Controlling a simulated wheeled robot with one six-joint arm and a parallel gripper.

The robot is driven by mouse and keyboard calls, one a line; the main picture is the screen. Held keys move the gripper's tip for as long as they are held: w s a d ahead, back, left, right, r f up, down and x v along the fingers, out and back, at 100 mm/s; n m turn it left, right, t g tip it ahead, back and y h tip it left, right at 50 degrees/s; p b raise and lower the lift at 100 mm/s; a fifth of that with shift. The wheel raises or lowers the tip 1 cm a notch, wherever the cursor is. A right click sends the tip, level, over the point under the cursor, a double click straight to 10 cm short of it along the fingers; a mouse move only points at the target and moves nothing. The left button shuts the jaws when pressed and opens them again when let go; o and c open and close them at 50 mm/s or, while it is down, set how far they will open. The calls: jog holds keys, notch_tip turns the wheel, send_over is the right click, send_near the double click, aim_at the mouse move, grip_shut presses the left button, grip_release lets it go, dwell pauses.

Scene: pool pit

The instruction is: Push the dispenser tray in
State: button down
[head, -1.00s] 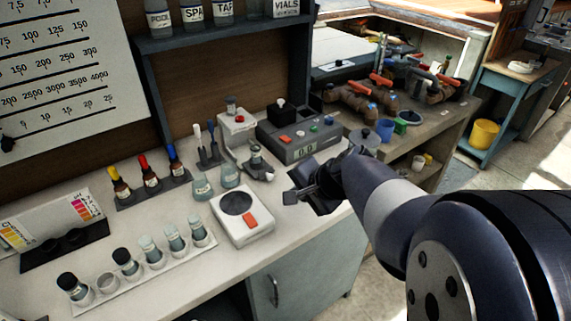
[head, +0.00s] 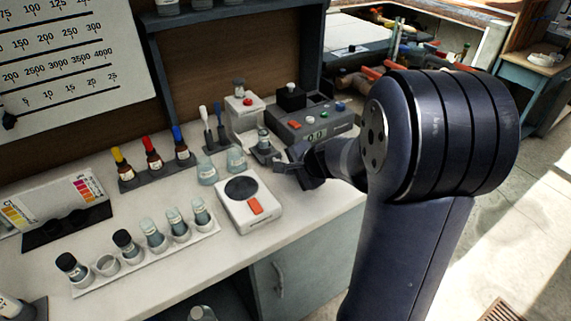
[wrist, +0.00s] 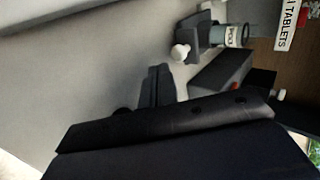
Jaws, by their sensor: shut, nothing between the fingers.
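The tablet dispenser (head: 241,120) is a pale upright unit with a red button, at the back of the white bench in the head view. Its grey tray (head: 264,158) juts out from its front and bears a small jar (head: 264,140). My gripper (head: 283,166) is dark, shut and empty, just right of and in front of the tray's front end. I cannot tell whether it touches the tray. In the wrist view my fingers (wrist: 157,86) point toward a grey tray-like part (wrist: 193,38) with a white knob (wrist: 181,53) and the labelled jar (wrist: 234,36).
A grey meter (head: 312,128) with coloured buttons stands right of the dispenser, behind my gripper. A white scale (head: 247,207) lies in front, with glass beakers (head: 236,158) left of the tray. A vial rack (head: 150,262) is farther left. Bench between scale and gripper is clear.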

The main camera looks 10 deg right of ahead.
aim_at(267, 146)
jog(key=shift+w+a, duration=0.25)
jog(key=shift+w, duration=0.3)
jog(key=shift+w+a, duration=0.2)
jog(key=shift+w, duration=0.35)
jog(key=w+a+p, duration=0.1)
jog(key=w, duration=0.2)
jog(key=w+a+p, duration=0.1)
jog(key=w, duration=0.1)
jog(key=w+p, duration=0.1)
jog(key=w, duration=0.2)
jog(key=shift+w+a+r, duration=0.1)
jog(key=shift+w+a, duration=0.2)
jog(key=shift+a, duration=0.1)
jog(key=shift+s+d, duration=0.1)
